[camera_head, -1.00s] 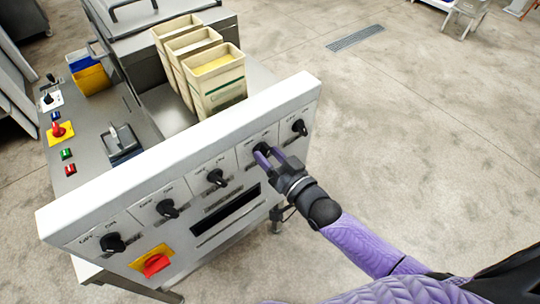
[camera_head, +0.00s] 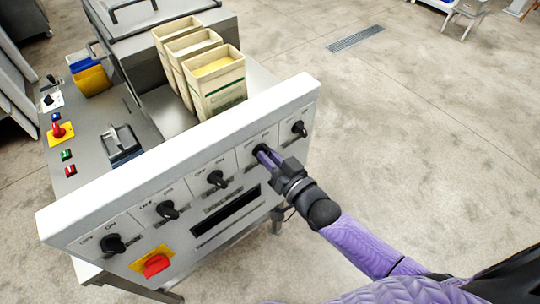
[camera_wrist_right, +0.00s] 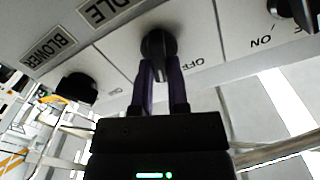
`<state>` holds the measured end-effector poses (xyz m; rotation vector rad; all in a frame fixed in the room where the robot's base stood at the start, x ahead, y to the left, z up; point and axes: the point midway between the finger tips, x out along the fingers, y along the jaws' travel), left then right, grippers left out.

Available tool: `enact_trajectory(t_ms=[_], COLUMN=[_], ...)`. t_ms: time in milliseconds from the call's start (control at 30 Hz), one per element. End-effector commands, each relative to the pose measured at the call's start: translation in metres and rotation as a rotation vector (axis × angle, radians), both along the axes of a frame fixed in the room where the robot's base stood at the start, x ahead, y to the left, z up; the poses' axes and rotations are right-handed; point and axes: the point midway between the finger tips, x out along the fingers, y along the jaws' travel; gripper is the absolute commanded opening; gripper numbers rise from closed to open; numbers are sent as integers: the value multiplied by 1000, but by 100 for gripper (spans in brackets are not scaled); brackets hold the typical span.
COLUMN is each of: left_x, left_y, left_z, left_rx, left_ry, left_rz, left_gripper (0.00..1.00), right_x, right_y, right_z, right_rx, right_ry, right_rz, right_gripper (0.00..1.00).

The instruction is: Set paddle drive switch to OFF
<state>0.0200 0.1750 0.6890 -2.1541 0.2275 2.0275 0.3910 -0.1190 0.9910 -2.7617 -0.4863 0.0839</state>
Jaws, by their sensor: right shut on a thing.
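A white control panel (camera_head: 190,168) carries a row of black rotary switches. My right gripper (camera_head: 267,156) is at the switch second from the right end, the paddle drive switch (camera_head: 260,149). In the right wrist view this switch (camera_wrist_right: 158,46) sits beside a label that partly reads "DLE", with "OFF" printed to its right. The purple fingers (camera_wrist_right: 163,85) are shut on the switch's handle, one on each side. Part of the handle is hidden between the fingers. My left gripper is not in view.
The neighbouring switches (camera_head: 217,178) and (camera_head: 299,128) are close on both sides. A red knob on a yellow plate (camera_head: 156,265) is at the lower left. Cream bins (camera_head: 217,80) stand behind the panel.

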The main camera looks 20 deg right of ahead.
Motion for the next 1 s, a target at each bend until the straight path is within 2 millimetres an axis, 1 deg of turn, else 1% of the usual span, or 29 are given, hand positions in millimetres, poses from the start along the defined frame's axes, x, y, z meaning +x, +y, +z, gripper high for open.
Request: enact_trajectory(t_ms=[300,700,1000], left_x=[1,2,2], left_y=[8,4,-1], left_z=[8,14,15], left_rx=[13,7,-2], left_ry=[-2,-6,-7], left_rz=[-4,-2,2], left_gripper=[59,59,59], right_x=[0,-1,-1], right_y=[1,3,4], right_z=[2,1,0], right_rx=[-212,-514,-653], right_ry=[-78,-187,-238], right_rz=[-1,-1,-1], right_gripper=[0,0,0])
